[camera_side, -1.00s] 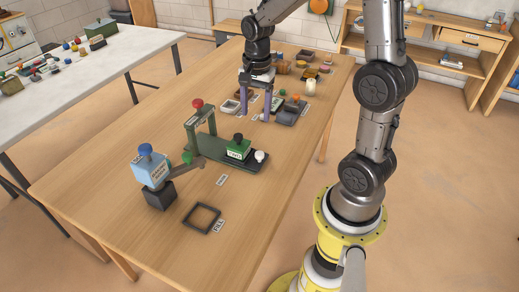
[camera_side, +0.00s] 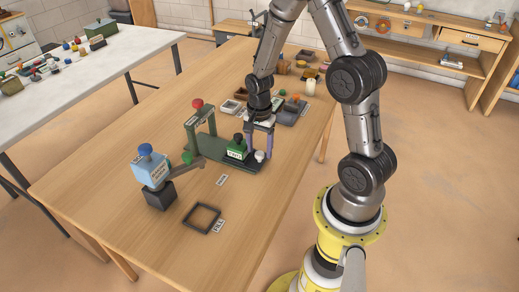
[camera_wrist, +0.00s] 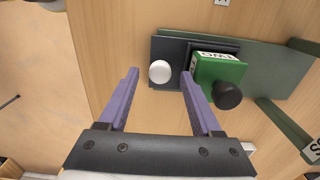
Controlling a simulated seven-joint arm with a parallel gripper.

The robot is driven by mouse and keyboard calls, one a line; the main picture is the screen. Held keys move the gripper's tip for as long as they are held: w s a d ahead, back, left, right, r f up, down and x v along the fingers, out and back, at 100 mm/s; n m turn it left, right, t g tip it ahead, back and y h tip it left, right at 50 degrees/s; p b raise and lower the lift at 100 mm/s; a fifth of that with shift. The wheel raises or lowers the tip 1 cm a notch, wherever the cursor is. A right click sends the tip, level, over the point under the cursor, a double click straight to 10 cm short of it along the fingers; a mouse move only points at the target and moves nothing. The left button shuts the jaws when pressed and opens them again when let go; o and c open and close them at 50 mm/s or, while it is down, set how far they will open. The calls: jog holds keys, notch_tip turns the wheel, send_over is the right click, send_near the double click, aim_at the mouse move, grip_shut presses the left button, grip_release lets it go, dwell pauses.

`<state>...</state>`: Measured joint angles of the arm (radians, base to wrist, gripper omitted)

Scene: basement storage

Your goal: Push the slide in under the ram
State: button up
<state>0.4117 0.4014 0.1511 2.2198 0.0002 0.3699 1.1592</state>
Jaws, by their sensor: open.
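The slide is a dark plate carrying a green labelled block (camera_side: 237,149) with a black knob, and a white ball knob (camera_side: 260,156) at its right end. It sits on the dark green press base (camera_side: 216,160), outside the frame that holds the ram with its red knob (camera_side: 197,104). My gripper (camera_side: 258,150) is open and low at the white knob's end. Contact cannot be told.
A blue block (camera_side: 150,168) with a blue knob stands on a dark pedestal left of the press, beside an arm with a green knob (camera_side: 187,158). An empty dark square frame (camera_side: 202,218) lies in front. Trays and small items stand behind my gripper. The front table is largely clear.

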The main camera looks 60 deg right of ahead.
jog(key=shift+f, duration=0.5)
grip_shut()
dwell(1.2)
